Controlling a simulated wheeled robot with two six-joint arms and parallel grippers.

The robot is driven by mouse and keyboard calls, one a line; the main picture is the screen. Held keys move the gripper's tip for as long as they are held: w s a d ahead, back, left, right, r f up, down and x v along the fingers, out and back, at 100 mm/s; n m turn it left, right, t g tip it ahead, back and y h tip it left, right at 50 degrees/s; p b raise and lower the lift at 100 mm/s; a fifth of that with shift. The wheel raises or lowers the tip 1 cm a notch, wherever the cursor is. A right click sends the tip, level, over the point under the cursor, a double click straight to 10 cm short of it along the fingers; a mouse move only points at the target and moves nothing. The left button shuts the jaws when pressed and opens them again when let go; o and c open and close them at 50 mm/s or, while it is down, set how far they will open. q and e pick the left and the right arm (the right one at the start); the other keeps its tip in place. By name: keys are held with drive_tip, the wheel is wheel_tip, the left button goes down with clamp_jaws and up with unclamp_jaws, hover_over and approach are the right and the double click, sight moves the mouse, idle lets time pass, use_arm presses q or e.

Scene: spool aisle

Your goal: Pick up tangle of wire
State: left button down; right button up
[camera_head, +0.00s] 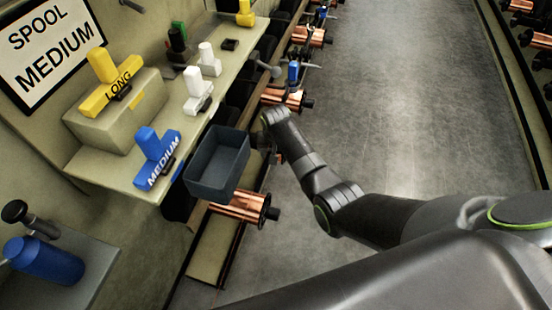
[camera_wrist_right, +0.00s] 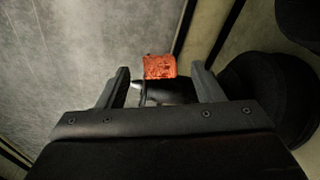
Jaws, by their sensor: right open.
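My right gripper (camera_wrist_right: 160,72) is open, with its two fingers spread apart in the right wrist view. An orange-red, rough-textured piece (camera_wrist_right: 160,66) shows between and just beyond the fingertips, with a dark part below it. I cannot tell whether it is the tangle of wire or copper on a spool, nor whether the fingers touch it. In the head view my right arm reaches to the shelf's edge beside the grey bin (camera_head: 190,181), and its fingers are mostly hidden. No tangle of wire can be made out there. My left gripper is not in view.
Copper spools (camera_head: 240,206) stick out below the shelf (camera_head: 100,165) along the aisle. The shelf holds a yellow LONG block (camera_head: 108,85), a blue MEDIUM block (camera_head: 157,158) and white pieces (camera_head: 197,90). The grey aisle floor (camera_head: 400,90) is clear.

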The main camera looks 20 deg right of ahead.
drive_tip(key=shift+c, duration=0.3)
drive_tip(key=c, duration=1)
drive_tip(key=shift+r, duration=0.1)
